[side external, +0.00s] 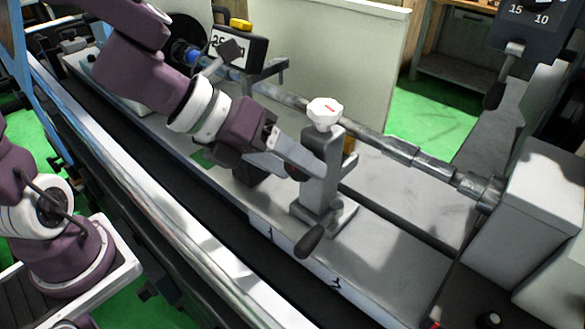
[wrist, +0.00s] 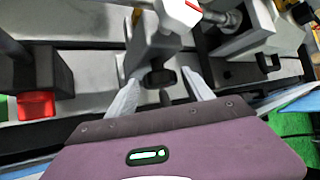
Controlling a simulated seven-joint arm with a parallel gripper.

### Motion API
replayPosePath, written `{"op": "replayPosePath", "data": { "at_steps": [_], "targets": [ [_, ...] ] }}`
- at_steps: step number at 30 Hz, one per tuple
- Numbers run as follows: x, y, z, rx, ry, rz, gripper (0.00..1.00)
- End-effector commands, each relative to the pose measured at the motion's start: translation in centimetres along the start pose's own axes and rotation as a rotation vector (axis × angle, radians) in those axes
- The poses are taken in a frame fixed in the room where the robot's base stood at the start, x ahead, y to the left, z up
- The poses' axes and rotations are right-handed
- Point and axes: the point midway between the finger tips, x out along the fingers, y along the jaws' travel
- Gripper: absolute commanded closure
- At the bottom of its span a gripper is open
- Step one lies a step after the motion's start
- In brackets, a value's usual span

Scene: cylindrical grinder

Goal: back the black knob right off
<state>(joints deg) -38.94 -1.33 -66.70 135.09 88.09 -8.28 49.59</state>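The black knob (wrist: 160,78) is a small round piece on the near face of the grey upright steady rest (side external: 320,170), which has a white faceted knob (side external: 325,112) on top. In the wrist view my gripper (wrist: 160,84) is open, with one pale finger on each side of the black knob and a visible gap on both sides. In the side view my gripper (side external: 300,160) reaches in from the left, close against the post. Its fingers largely hide the black knob there, so the depth of the fingers around it is hard to judge.
A black-ended lever (side external: 310,241) sticks out at the foot of the rest. A long stepped shaft (side external: 400,150) runs behind it to the right-hand headstock (side external: 545,200). A red block (wrist: 36,105) is at left in the wrist view. The bed (side external: 390,240) right of the rest is clear.

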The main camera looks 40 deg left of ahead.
Motion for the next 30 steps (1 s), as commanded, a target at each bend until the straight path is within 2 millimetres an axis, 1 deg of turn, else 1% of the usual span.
{"op": "replayPosePath", "data": {
  "at_steps": [5, 7, 18, 22, 25, 30],
  "targets": [
    [0.0, 0.0, 0.0, 0.002, -0.001, 0.000, 0.40],
    [-0.4, -0.1, 0.0, 0.010, -0.002, -0.001, 0.40],
    [-5.4, 0.0, 0.1, 0.004, -0.006, 0.002, 0.40],
    [-6.7, 0.0, 0.1, 0.002, -0.003, 0.000, 0.40],
    [-7.0, 0.0, 0.0, 0.002, 0.000, 0.001, 0.40],
    [-7.0, 0.0, 0.0, 0.001, 0.000, 0.000, 0.40]
  ]
}}
